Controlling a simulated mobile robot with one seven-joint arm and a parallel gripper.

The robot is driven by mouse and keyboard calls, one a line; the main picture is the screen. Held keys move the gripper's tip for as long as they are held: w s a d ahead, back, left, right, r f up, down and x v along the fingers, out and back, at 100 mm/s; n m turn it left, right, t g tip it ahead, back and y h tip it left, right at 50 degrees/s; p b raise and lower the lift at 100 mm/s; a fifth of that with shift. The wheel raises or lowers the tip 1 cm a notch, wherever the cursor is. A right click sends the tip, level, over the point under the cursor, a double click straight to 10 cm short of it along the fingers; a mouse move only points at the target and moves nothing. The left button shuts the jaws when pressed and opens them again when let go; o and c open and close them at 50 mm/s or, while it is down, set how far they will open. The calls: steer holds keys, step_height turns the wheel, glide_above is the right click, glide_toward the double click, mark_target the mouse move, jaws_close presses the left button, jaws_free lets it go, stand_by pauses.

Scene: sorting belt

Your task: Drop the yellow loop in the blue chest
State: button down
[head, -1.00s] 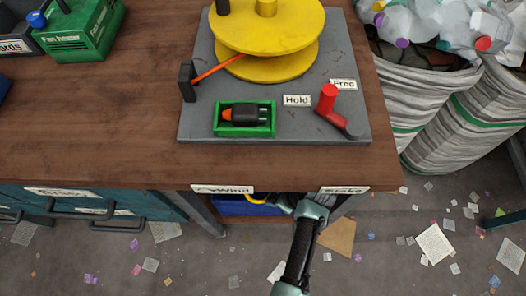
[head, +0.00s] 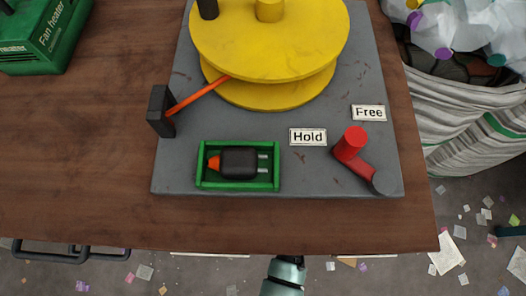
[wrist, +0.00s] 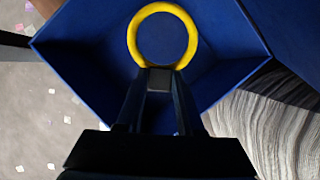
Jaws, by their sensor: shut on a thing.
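The yellow loop (wrist: 189,57) is a ring held at the tips of my gripper (wrist: 160,75) in the wrist view. My gripper is shut on the loop's near edge. The blue chest (wrist: 85,60) is open and lies behind the loop in that view, with its walls spreading around it. The loop appears over the chest's inside; its height above the floor of the chest is hard to tell. In the head view, my gripper, the loop and the chest are hidden below the table edge, and only part of my arm shows.
The wooden table (head: 80,180) carries a grey board with a yellow reel (head: 270,45), a green tray (head: 240,185) with a plug and a red lever (head: 352,145). A green fan heater box (head: 40,40) stands at the left. Bags of bottles (head: 470,110) stand at the right.

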steer(key=shift+f+b, duration=1.8)
steer(key=shift+f, duration=0.2)
steer(key=shift+r, duration=0.1)
steer(key=shift+c, duration=2.3)
jaws_free()
steer(key=p+v, duration=0.4)
steer(key=v, duration=0.3)
steer(key=shift+r, duration=0.2)
steer(key=shift+s, duration=0.1)
